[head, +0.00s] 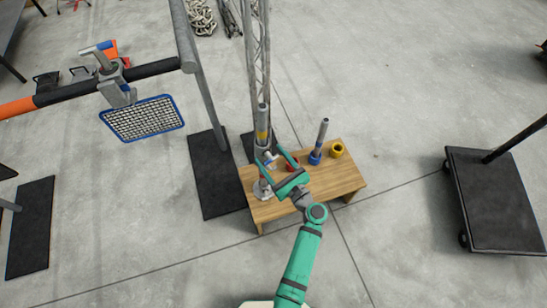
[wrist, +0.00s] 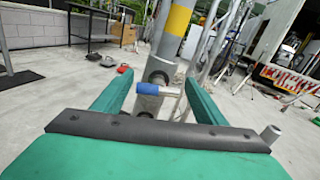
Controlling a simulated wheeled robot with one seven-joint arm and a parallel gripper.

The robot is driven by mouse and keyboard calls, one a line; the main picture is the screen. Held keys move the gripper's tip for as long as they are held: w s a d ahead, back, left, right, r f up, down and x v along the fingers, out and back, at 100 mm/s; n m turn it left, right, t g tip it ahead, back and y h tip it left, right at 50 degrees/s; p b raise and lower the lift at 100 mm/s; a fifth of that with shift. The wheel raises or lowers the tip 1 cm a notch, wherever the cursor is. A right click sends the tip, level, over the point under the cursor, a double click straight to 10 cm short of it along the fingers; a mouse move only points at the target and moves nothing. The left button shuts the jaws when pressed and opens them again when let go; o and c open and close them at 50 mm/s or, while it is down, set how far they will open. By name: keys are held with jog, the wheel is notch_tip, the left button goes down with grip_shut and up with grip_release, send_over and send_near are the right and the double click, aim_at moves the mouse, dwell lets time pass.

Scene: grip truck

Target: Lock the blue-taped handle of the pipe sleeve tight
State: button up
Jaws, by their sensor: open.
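The grey pipe sleeve (head: 262,144) stands upright around a pipe with a yellow band, at the left part of the wooden bench. In the wrist view the sleeve (wrist: 160,68) is straight ahead, between my fingers. Its handle has blue tape (wrist: 147,87) at the left end and a bare grey rod running right. The handle lies about level across the sleeve's front. My gripper (head: 268,156) is open, with one green finger on each side of the handle; it also shows in the wrist view (wrist: 160,80). I cannot tell whether either finger touches the handle.
A lattice truss rises behind the sleeve. A black mat (head: 213,175) lies left and a cart (head: 495,200) stands right.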

jog(key=v, duration=1.1)
jog(key=shift+f, duration=0.1)
